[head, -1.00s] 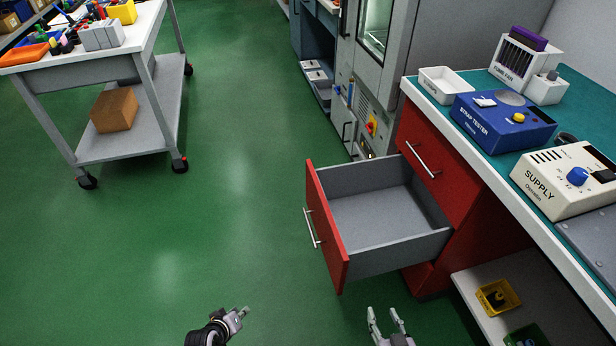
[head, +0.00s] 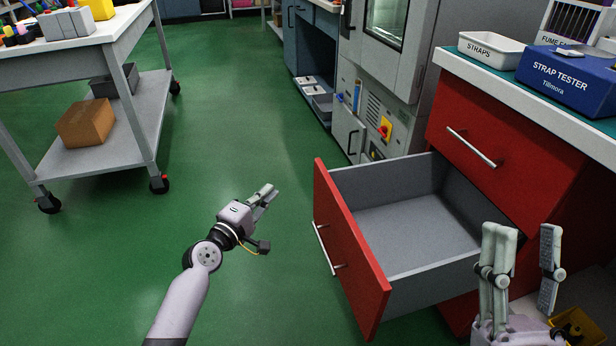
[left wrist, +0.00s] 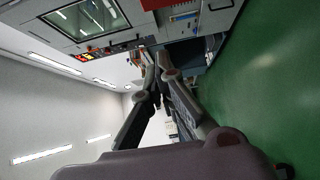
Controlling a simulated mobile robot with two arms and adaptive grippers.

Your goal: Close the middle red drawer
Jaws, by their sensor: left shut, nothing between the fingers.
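The middle red drawer (head: 348,252) is pulled far out of the red cabinet (head: 490,130) in the head view. Its grey inside (head: 415,230) looks empty, and a silver bar handle (head: 328,249) is on its front. My left gripper (head: 268,193) is shut and empty, to the left of the drawer front and apart from it. In the left wrist view its fingers (left wrist: 160,72) meet near their tips. My right gripper (head: 522,240) is open with nothing between its fingers, at the right, in front of the drawer's near side in the picture.
A closed red drawer with a silver handle (head: 471,147) is above the open one. The worktop holds a white straps tray (head: 490,49) and a blue strap tester (head: 570,78). A grey wheeled cart (head: 100,150) stands at left. Green floor (head: 240,130) lies clear between.

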